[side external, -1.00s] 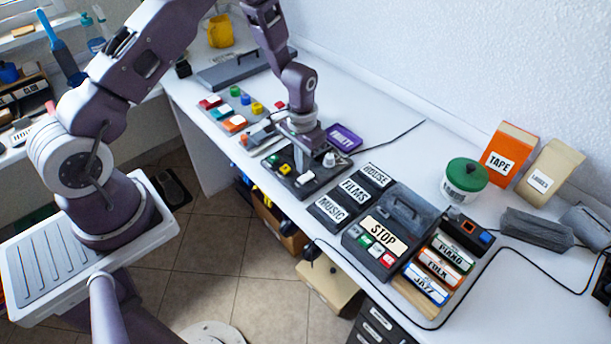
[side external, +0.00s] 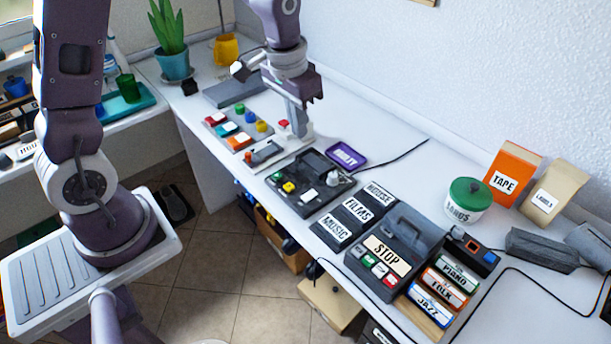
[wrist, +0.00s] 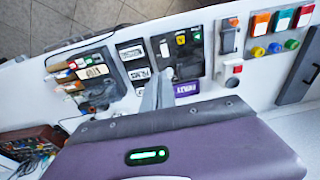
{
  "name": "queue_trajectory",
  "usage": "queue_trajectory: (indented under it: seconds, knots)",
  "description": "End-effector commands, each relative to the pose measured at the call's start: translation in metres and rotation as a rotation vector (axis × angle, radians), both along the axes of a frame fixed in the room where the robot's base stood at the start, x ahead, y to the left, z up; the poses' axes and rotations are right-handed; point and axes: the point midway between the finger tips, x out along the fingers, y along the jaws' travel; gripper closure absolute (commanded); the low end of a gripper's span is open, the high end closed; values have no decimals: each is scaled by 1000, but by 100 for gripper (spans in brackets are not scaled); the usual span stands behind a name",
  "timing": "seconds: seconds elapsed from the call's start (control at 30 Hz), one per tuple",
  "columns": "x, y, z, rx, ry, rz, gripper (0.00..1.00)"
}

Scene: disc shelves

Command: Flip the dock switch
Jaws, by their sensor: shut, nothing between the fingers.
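No part in view is legibly marked as the dock switch. A dark control panel (side external: 312,205) lies on the white table with a green button, a yellow button and a white knob (side external: 333,179); the panel also shows in the wrist view (wrist: 190,65). Beside it is a narrow grey panel (side external: 264,153) with an orange-red piece at one end; it also shows in the wrist view (wrist: 229,42). My gripper (side external: 298,132) is shut and empty, beyond the dark panel and by a red button (side external: 283,123). Its fingers show in the wrist view (wrist: 158,88).
A purple tray (side external: 345,156) lies near the dark panel. Colored buttons (side external: 240,128) stand to the left. Label plates (side external: 357,209), a STOP box (side external: 386,255) and labelled blocks (side external: 441,284) lie right. A green-lidded jar (side external: 467,201) stands behind. Bare table lies behind the plates.

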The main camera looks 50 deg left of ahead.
Motion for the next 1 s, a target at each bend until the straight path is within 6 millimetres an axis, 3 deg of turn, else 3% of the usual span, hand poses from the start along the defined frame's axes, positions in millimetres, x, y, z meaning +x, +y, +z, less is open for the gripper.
queue_trajectory:
  seconds: [0.03,0.1,0.2,0.3,0.43,0.57,0.83,0.93,1.0]
  knots:
    - [-20,-6,36,3,-51,-2,100]
    - [-54,-13,75,3,-107,-2,100]
    - [-109,-22,114,0,-186,-3,100]
    - [-159,-27,131,-6,-253,-3,100]
    - [-201,-31,135,-13,-312,-4,100]
    - [-217,-32,133,-17,-333,-4,100]
    - [-217,-32,133,-20,-332,0,100]
    - [-205,-34,136,-53,-307,52,100]
    - [-185,-35,138,-106,-266,146,100]
